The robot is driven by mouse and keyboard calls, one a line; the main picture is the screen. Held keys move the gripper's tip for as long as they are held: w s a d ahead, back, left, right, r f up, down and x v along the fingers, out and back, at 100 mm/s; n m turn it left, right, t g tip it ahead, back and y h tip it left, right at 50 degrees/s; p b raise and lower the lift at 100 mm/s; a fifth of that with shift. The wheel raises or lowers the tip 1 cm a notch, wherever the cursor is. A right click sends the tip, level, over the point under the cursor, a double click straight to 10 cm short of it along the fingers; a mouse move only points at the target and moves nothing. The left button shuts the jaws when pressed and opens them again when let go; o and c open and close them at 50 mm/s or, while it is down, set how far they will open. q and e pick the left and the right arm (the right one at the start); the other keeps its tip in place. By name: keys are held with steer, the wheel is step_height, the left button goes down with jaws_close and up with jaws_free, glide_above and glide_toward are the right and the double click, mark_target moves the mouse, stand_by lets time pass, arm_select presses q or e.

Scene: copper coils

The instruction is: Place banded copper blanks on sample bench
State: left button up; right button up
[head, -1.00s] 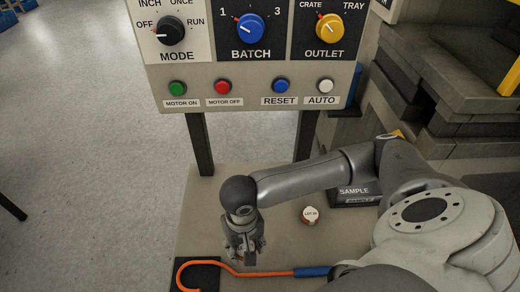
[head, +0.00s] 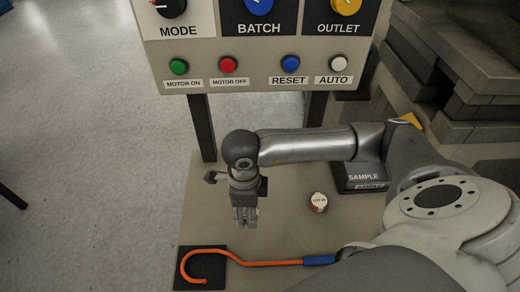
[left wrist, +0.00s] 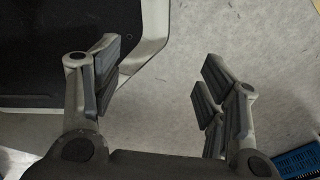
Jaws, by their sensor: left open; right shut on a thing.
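A small round copper piece (head: 318,202) with a white lot label lies on the pale bench (head: 285,225), to the right of my right gripper. My right gripper (head: 245,222) is shut above the bench with its fingers close together. What it holds is hidden between the fingers, and I cannot make it out. A dark block marked SAMPLE (head: 362,178) stands on the bench behind my right arm, which partly covers it. My left gripper (left wrist: 158,68) is open and empty in the left wrist view, with its fingers wide apart over grey floor.
An orange hook (head: 245,263) with a blue handle lies along the bench front, its curved end on a black mat (head: 213,279). A control panel (head: 250,75) with knobs and buttons stands behind. Grey stacked blocks (head: 485,105) stand at right.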

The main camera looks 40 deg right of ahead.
mark_target(208, 209)
steer(key=m, duration=0.4)
steer(key=shift+w+d, duration=0.1)
steer(key=shift+w, duration=0.25)
steer(key=m, duration=0.2)
steer(key=m+b, duration=0.1)
steer(key=m, duration=0.1)
steer(key=shift+w+r, duration=0.2)
steer(key=m, duration=0.3)
steer(key=shift+w+d+r, duration=0.1)
steer(key=shift+w+d, duration=0.05)
steer(key=shift+w, duration=0.05)
arm_select(q)
steer(key=shift+s+a+f+b, duration=0.1)
steer(key=shift+s+f+b, duration=0.45)
steer(key=shift+f, duration=0.55)
arm_select(e)
steer(key=m, duration=0.4)
steer(key=shift+w+d+r, duration=0.1)
steer(key=shift+w+r, duration=0.05)
steer(key=shift+w, duration=0.05)
